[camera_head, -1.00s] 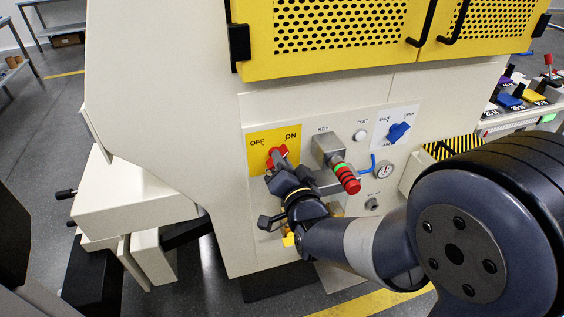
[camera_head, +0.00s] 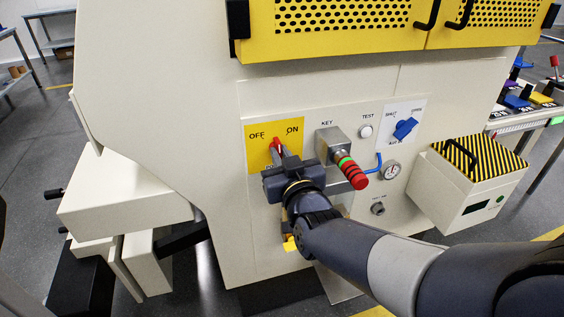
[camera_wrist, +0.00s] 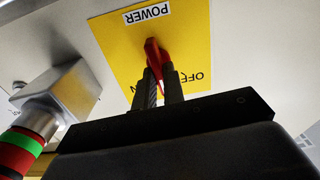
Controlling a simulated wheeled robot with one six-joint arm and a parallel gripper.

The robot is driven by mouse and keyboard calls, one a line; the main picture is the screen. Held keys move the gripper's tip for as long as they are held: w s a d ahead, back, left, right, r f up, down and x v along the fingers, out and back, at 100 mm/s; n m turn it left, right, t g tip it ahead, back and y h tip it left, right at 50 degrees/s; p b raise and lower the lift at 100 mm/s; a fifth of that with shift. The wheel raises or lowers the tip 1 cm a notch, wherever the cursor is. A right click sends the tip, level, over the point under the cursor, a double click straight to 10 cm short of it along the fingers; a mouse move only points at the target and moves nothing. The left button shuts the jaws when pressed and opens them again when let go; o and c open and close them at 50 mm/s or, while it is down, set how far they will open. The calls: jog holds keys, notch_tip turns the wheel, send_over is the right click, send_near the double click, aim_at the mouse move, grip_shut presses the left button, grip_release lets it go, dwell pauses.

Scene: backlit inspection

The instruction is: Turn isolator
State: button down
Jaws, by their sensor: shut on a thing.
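The isolator is a red handle (camera_head: 277,143) on a yellow plate (camera_head: 262,157) marked OFF at left and ON at right. My gripper (camera_head: 280,154) reaches the plate from the front and is shut on the red handle. In the wrist view the red handle (camera_wrist: 154,54) stands between the two dark fingers (camera_wrist: 162,85), with the plate (camera_wrist: 112,45) and its POWER label behind. The visible red tip lies between the OFF and ON words in the head view. My fingers hide much of the handle, so its exact angle is hard to tell.
Close to the right of my gripper is a grey key block (camera_head: 329,141) with a red-and-green banded piece (camera_head: 352,173). Farther right are a white test button (camera_head: 366,131), a blue knob (camera_head: 405,129), a gauge (camera_head: 391,170) and a striped box (camera_head: 470,180). A yellow perforated guard (camera_head: 340,25) is above.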

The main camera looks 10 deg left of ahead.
jog(key=n+b, duration=0.1)
jog(key=n, duration=0.3)
jog(key=shift+a+f+n, duration=0.1)
jog(key=shift+n, duration=0.2)
jog(key=shift+s+n, duration=0.1)
jog(key=shift+n, duration=1.6)
jog(key=c, duration=1.5)
grip_release()
jog(key=p+v, duration=0.1)
jog(key=v, duration=0.9)
jog(key=shift+s, duration=0.35)
